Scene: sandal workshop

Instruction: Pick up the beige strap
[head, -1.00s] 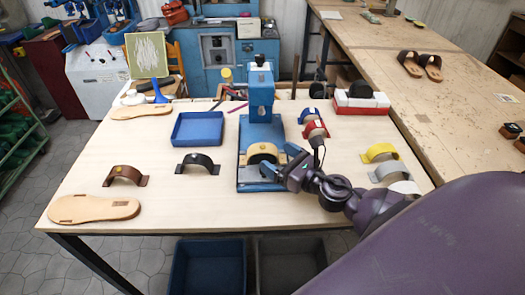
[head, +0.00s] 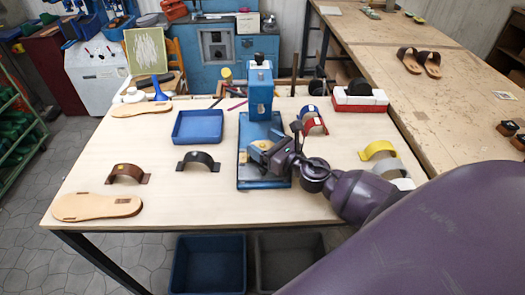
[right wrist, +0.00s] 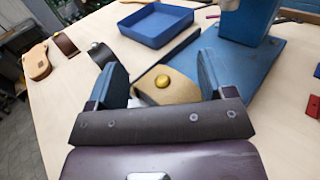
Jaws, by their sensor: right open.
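The beige strap (right wrist: 152,97), an arched piece with a gold stud, is on the blue base plate of the press; in the head view (head: 262,145) my gripper partly covers it. My right gripper (head: 264,156) is over the strap, low above the plate. In the right wrist view its two blue-padded fingers (right wrist: 163,76) are open, with the strap between them. Contact with the strap cannot be told. The strap's near part is hidden behind the gripper body. My left gripper is not in view.
The blue press (head: 260,95) rises just behind the strap. A blue tray (head: 198,126), black strap (head: 198,161), brown strap (head: 128,173) and tan sole (head: 97,207) lie to the left. Red (head: 314,126) and yellow (head: 379,149) straps lie to the right. The table's front middle is clear.

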